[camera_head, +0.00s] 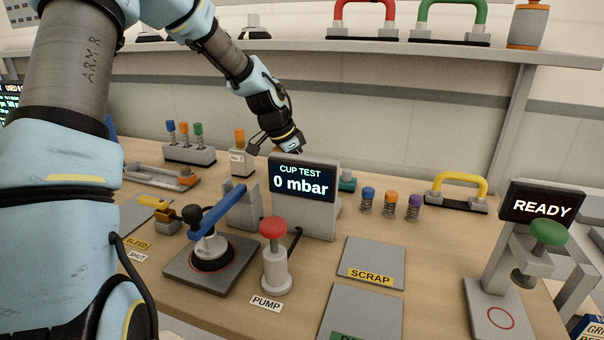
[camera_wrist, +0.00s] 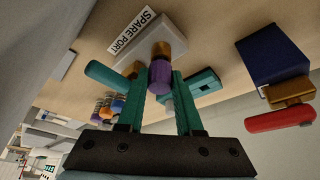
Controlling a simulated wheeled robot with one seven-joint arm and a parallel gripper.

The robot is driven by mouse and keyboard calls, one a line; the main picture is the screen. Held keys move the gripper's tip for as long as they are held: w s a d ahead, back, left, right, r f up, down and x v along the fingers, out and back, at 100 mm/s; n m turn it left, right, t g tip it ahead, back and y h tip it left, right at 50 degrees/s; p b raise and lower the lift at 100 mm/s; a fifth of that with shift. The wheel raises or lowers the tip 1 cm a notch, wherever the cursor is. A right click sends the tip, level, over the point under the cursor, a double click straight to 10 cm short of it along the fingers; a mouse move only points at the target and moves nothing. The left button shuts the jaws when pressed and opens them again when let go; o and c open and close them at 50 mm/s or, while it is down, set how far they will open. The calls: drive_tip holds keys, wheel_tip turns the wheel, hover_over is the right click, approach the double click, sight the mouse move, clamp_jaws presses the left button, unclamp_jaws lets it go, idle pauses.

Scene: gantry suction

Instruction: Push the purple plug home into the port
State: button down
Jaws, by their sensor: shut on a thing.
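In the wrist view the purple plug (camera_wrist: 160,77) sits between the teal fingers of my gripper (camera_wrist: 166,76), which are shut on it. A brass-coloured collar (camera_wrist: 163,50) lies beyond the plug, against a pale grey port block (camera_wrist: 160,24) beside a SPARE PORT label (camera_wrist: 132,32). The plug appears in line with the collar; how deep it sits I cannot tell. In the head view the end of my arm (camera_head: 285,138) reaches down behind the CUP TEST display, which hides the fingers, plug and port.
The CUP TEST display (camera_head: 303,188) reads 0 mbar and stands in front of my wrist. A teal cylinder (camera_wrist: 108,77) and a teal block (camera_wrist: 203,86) lie beside the fingers. A dark blue block (camera_wrist: 270,54) and a red handle (camera_wrist: 280,119) are at right.

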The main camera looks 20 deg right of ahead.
drive_tip(key=shift+f, duration=0.5)
drive_tip(key=c, duration=0.5)
unclamp_jaws()
drive_tip(key=b+v, duration=0.2)
drive_tip(key=v, duration=0.9)
drive_tip(key=shift+d, duration=0.1)
